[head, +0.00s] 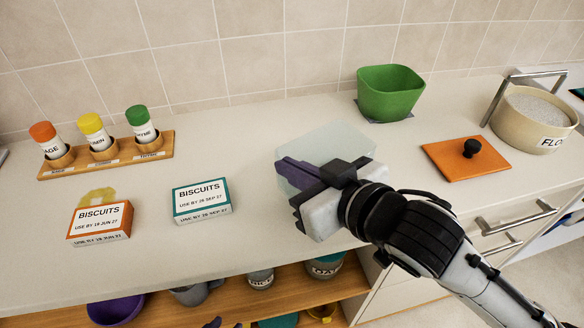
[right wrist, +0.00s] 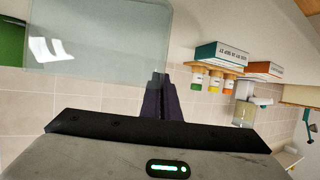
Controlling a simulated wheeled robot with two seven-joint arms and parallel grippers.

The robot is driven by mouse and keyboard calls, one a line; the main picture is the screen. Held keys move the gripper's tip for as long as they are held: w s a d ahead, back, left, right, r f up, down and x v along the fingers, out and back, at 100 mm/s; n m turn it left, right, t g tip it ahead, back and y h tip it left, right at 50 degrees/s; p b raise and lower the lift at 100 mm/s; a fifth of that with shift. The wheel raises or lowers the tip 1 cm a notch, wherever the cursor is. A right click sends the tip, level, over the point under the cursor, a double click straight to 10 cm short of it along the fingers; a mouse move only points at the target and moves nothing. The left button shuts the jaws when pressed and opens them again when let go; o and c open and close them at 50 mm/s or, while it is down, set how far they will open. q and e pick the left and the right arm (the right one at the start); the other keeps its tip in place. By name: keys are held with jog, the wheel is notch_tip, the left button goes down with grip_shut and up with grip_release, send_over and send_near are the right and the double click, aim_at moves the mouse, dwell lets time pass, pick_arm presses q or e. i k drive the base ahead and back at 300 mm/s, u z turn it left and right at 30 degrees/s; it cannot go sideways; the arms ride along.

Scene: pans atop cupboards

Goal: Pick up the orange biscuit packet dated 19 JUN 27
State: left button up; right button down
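The orange biscuit packet (head: 98,222) lies on the counter at the left in the head view; its label seems to read 19 JUN 27. The orange packet also shows at the right of the right wrist view (right wrist: 265,68). A teal biscuit packet (head: 202,200), with a SEP 27 date, lies to its right. My right gripper (head: 297,174) is right of both packets, at a clear box (head: 335,140). Its purple fingers are close together with no packet between them; contact with the box is unclear. A dark purple tip at the bottom edge looks like my left gripper (head: 213,322), mostly out of frame.
A wooden spice rack (head: 105,160) with three jars stands behind the packets. A yellowish object (head: 97,195) is just behind the orange packet. A green bowl (head: 388,92), orange board (head: 465,158) and flour pot (head: 533,118) are at the right. Open shelving lies below the counter edge.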

aim_at(97, 224)
jog(key=z, duration=0.05)
jog(key=k, duration=0.15)
jog(key=u, duration=1.4)
